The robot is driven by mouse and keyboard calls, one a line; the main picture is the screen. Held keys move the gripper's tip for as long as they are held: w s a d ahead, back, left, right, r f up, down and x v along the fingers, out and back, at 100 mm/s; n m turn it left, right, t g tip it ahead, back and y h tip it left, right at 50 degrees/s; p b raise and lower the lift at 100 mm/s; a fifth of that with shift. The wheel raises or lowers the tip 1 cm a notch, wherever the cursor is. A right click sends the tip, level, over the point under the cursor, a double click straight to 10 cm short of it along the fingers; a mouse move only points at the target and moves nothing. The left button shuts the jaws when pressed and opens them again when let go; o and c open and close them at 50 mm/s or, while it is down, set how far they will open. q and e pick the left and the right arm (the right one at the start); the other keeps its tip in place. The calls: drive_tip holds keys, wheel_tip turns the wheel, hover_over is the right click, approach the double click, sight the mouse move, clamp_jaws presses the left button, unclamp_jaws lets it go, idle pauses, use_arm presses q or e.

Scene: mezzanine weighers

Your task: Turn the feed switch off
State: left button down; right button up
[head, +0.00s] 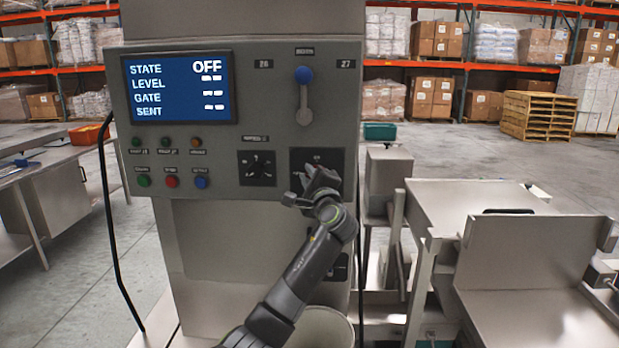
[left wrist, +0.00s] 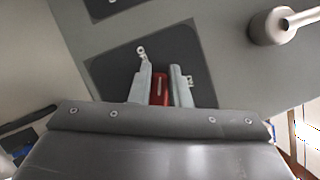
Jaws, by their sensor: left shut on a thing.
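The grey control cabinet (head: 225,215) stands in front of me in the head view. Its dark switch plate (head: 335,157) is at the lower right of the panel, partly hidden by my left gripper (head: 313,182). In the left wrist view a red switch handle (left wrist: 160,88) stands on the dark plate (left wrist: 205,82). My left gripper (left wrist: 162,78) is shut on this red handle, one finger on each side. The cabinet's screen (head: 180,88) reads STATE OFF. My right gripper is not in view.
A rotary dial (head: 257,168) and several coloured buttons (head: 172,181) are to the left. A black cable (head: 108,220) hangs at the cabinet's left. Metal tables (head: 480,200) stand at the right.

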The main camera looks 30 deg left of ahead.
use_arm(q)
drive_tip(key=n+g, duration=0.1)
drive_tip(key=n, duration=0.1)
drive_tip(key=f+n+h, duration=0.1)
drive_tip(key=n, duration=0.1)
drive_tip(key=shift+f+n+g, duration=0.15)
drive_tip(key=shift+n+g, duration=0.25)
idle(0.4)
drive_tip(key=c, duration=1.4)
unclamp_jaws()
drive_tip(key=shift+w, duration=0.1)
drive_tip(key=shift+o, duration=0.2)
drive_tip(key=shift+d, duration=0.1)
drive_tip(key=b+v, duration=0.4)
drive_tip(key=v, duration=1.3)
drive_tip(key=shift+s+r+b, duration=0.2)
drive_tip(key=shift+r+b, duration=0.1)
drive_tip(key=shift+b, duration=0.05)
